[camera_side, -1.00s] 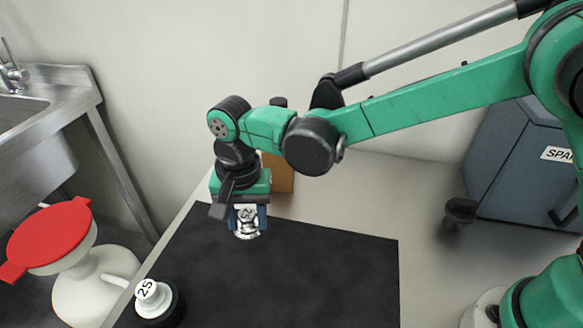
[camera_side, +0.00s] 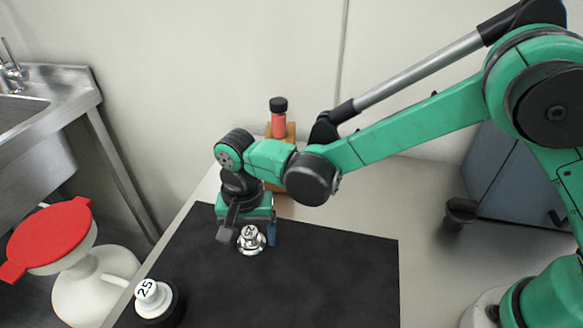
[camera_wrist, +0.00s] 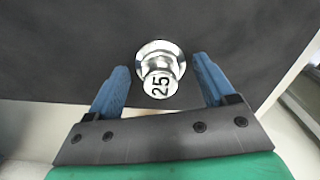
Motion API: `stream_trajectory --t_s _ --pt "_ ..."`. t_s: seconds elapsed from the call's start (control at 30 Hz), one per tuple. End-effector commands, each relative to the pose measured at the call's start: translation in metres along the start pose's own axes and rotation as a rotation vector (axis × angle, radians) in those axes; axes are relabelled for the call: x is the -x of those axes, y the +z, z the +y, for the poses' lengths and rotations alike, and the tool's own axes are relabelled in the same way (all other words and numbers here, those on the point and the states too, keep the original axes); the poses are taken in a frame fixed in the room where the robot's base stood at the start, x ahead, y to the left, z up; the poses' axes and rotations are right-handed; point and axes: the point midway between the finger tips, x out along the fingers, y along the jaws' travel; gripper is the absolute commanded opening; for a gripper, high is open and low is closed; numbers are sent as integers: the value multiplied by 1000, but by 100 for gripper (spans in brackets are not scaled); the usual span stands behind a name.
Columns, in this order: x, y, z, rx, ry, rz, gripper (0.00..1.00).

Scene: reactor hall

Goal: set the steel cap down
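The steel cap (camera_side: 251,240), a shiny stepped piece with "25" on its white top, appears to stand upright on the black mat (camera_side: 320,270) near its back left part. In the wrist view the steel cap (camera_wrist: 160,62) sits between the two blue fingers, with a gap on each side. My gripper (camera_side: 252,234) is low over the mat around the cap; its fingers (camera_wrist: 161,66) are apart and do not touch it. The cap's lower edge meets dark mat, so its contact is hard to make out exactly.
A white piece marked "25" (camera_side: 152,292) on a black base stands at the mat's front left. A red vial with a black top (camera_side: 279,120) stands in a wooden block (camera_side: 287,190) behind my gripper. A red-lidded white vessel (camera_side: 90,285) is at left. The mat's right side is clear.

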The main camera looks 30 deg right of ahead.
Motion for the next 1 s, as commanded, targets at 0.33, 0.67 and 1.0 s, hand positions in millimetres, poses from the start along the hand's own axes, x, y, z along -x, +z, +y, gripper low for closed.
stream_trajectory --t_s 0.33,0.67,1.0 --pt "27 0 0 0 0 0 76" --pt "98 0 0 0 0 0 76" --pt "130 -8 12 20 -24 13 76"
